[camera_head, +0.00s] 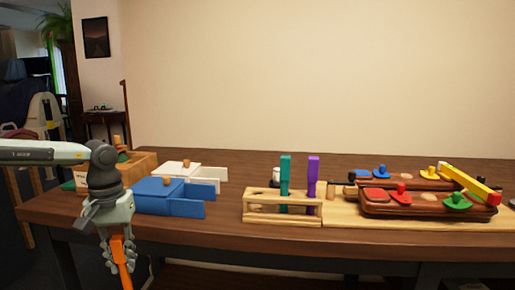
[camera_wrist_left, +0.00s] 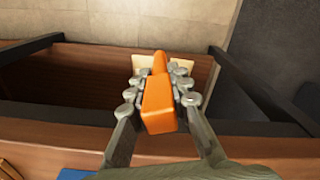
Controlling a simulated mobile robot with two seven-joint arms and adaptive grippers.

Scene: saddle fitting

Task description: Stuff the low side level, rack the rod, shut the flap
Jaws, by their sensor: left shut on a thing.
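My left gripper (camera_head: 121,262) is shut on an orange rod (camera_wrist_left: 160,108), in front of the table's near edge at the left. The rod hangs down in the head view. A wooden rack (camera_head: 283,220) stands mid-table with a teal rod (camera_head: 285,175) and a purple rod (camera_head: 313,178) upright in it. To its right a dark brown saddle form (camera_head: 425,209) lies on a pale board, with red, blue, yellow and green knobbed pieces on it. A yellow bar (camera_head: 468,183) lies tilted across its right end. Which part is the flap I cannot tell. My right gripper is out of view.
A blue box (camera_head: 160,196) and a white box (camera_head: 181,173), each with an open drawer or tray at its right, stand on the left of the table. A wooden box (camera_head: 142,166) is behind my left arm. The table's front strip (camera_head: 210,230) is clear.

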